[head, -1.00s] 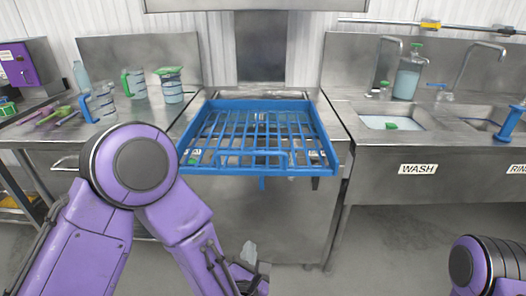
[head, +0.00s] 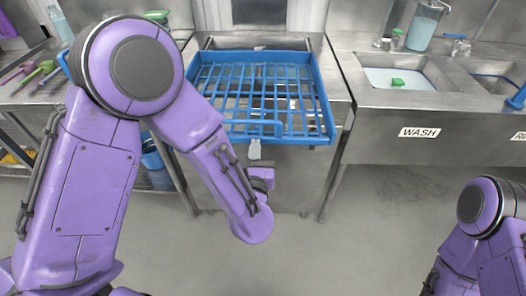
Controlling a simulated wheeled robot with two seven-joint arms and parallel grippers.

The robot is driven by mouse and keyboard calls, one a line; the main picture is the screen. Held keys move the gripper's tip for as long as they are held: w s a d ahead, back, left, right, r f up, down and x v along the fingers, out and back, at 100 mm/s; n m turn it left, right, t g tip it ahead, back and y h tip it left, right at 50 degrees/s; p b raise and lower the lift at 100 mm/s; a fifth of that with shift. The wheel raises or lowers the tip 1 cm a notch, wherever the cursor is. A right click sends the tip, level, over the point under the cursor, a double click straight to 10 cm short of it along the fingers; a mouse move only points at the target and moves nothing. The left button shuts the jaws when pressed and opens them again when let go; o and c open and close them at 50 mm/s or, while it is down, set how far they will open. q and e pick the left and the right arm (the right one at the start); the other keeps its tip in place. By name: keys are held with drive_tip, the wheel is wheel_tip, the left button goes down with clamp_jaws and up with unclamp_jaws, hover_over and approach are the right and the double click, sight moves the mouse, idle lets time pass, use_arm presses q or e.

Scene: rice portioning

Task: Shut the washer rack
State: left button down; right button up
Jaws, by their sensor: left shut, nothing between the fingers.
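The blue washer rack (head: 325,128) is a wire-grid tray in the middle of the head view. It sits level on the steel washer unit (head: 290,180) and its front part sticks out past the unit's front. My left gripper (head: 255,149) is shut and empty, with its grey fingertips at the rack's front edge near the front handle bar. I cannot tell if they touch it. My left forearm covers the rack's front left corner. My right arm is at the lower right, and its gripper is out of the picture.
The wash sink (head: 400,79) with blue water stands at right behind a steel front marked WASH. The left counter (head: 25,90) holds green and purple utensils. A blue bucket (head: 152,155) sits low at left. The floor in front is clear.

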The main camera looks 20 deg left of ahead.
use_arm(q)
drive_tip(key=shift+w+a, duration=0.15)
drive_tip(key=shift+w, duration=0.1)
use_arm(e)
drive_tip(key=shift+w, duration=0.1)
